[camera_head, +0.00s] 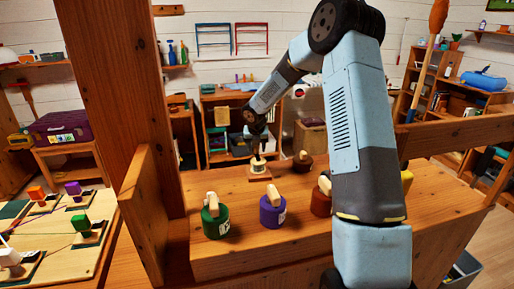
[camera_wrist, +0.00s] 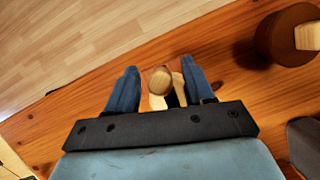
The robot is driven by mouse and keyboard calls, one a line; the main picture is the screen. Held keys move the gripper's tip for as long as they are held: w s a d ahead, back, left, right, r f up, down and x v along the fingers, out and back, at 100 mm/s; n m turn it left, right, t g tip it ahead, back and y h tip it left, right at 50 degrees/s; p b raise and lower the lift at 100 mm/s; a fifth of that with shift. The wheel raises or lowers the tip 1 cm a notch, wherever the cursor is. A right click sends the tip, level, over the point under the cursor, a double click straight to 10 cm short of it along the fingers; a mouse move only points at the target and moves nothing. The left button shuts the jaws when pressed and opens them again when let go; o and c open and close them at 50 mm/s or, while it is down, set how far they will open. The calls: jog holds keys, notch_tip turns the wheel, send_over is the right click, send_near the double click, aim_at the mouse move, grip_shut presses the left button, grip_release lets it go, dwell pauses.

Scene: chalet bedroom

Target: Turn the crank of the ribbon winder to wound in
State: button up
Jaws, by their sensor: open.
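The ribbon winder (camera_head: 259,174) appears to be the small device on a square wooden base at the far side of the wooden bench top. A pale upright part stands on it. In the wrist view, a round wooden knob (camera_wrist: 160,79), seemingly its crank handle, shows between my fingers with more pale wood beside it. My gripper (camera_head: 256,147) points down over the winder. In the wrist view my gripper (camera_wrist: 161,88) is open, one blue finger on each side of the knob. Contact cannot be told. The winder's body is mostly hidden there by my gripper.
A dark brown pot with a wooden handle (camera_head: 303,163) stands close right of the winder. Green (camera_head: 216,222), purple (camera_head: 272,212) and red-brown (camera_head: 320,203) canisters stand nearer. A thick wooden post (camera_head: 120,100) rises at left. My arm hides part of the bench's right side.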

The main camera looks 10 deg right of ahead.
jog(key=shift+c, duration=0.5)
grip_shut()
jog(key=shift+d+m, duration=0.1)
jog(key=shift+m, duration=0.3)
